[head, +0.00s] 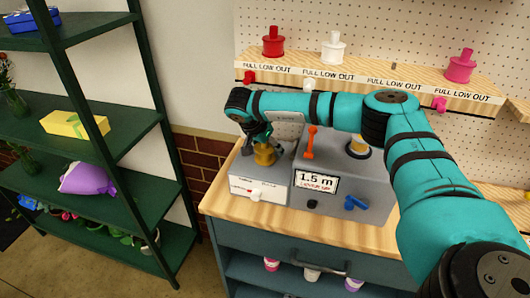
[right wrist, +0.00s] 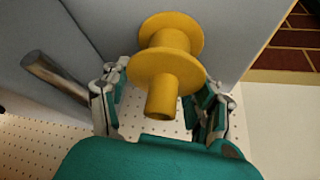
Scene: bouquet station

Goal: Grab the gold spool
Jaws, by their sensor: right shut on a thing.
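The gold spool (head: 265,155) is at the grey machine's left section (head: 258,188), under my right gripper (head: 261,137) in the head view. In the right wrist view the gold spool (right wrist: 165,68) stands between the two fingers of my right gripper (right wrist: 163,92), its flange and stem toward the camera. The right gripper is shut on it. The spool's far end is close to a grey surface; I cannot tell whether it touches. My left gripper is not in view.
A red spool (head: 273,42), a white spool (head: 333,48) and a pink spool (head: 460,66) stand on the pegboard shelf (head: 410,84). The machine has an orange lever (head: 310,142), a display (head: 316,182) and a blue handle (head: 356,203). A green rack (head: 100,140) stands left.

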